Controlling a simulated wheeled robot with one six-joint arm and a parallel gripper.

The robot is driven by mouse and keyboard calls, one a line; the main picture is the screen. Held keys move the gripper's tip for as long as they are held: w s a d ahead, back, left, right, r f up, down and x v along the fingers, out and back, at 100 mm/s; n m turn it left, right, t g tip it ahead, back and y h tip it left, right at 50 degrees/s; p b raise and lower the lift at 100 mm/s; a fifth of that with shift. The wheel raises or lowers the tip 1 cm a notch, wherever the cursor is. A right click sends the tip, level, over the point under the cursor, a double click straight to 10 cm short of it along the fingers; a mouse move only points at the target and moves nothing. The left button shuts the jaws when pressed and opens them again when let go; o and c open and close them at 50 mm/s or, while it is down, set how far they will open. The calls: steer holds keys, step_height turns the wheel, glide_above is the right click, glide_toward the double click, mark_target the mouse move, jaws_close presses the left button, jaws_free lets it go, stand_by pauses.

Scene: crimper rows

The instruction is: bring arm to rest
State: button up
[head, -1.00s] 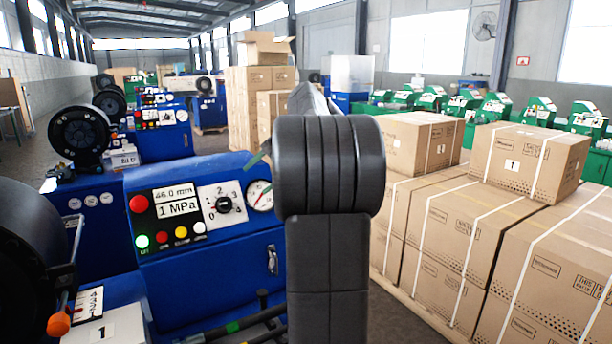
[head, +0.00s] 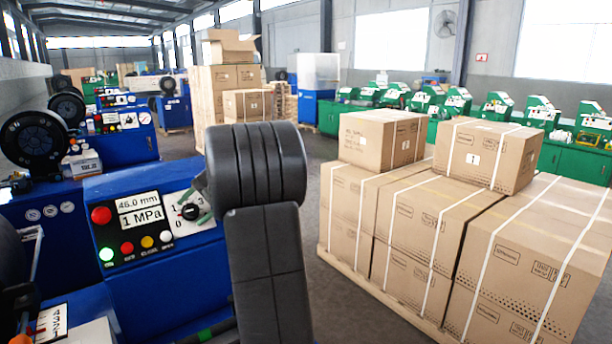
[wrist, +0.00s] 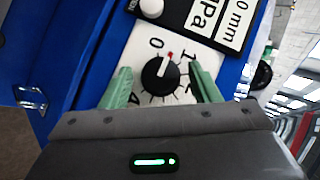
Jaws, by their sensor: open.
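My gripper (wrist: 160,70) shows in the wrist view with its two green fingers apart, one on either side of a black dial knob (wrist: 160,76). The knob sits on a white numbered plate on a blue crimper, and no touch between fingers and knob is visible. In the head view my dark arm stands in front of the blue crimper (head: 165,285). A green finger of the gripper shows over the dial plate, beside the knob (head: 190,212). The panel display (head: 141,210) reads 46.0 mm and 1 MPa.
Strapped cartons on a pallet (head: 365,285) stand to the right of my arm. More blue crimpers (head: 125,135) line the left, and green machines (head: 540,115) stand along the back right. Grey floor shows between the crimper and the pallet.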

steer(key=b+v, duration=0.2)
steer(key=v, duration=1.2)
steer(key=p+x, duration=0.1)
steer(key=x, duration=1.3)
steer(key=shift+f, duration=0.3)
steer(key=m+t+y+b, duration=0.1)
steer(key=m+y, duration=0.1)
steer(key=m, duration=0.1)
steer(key=shift+d+b, duration=0.2)
steer(key=shift+b, duration=0.15)
steer(key=m+t+y+b, duration=0.1)
steer(key=m, duration=0.1)
steer(key=m+t+y+b, duration=0.1)
steer(key=m, duration=0.2)
steer(key=shift+s+f+m, duration=0.15)
steer(key=shift+s+m, duration=0.05)
steer(key=shift+m, duration=0.1)
steer(key=m+t+b, duration=0.1)
steer(key=m+t, duration=0.2)
steer(key=m, duration=0.1)
steer(key=shift+s+a+m+y, duration=0.1)
steer(key=shift+s+m+y, duration=0.05)
steer(key=shift+m+y, duration=0.2)
steer(key=shift+s+a+f+m+t, duration=0.1)
steer(key=shift+m+t, duration=1.9)
steer(key=shift+m, duration=0.95)
steer(key=shift+b, duration=0.3)
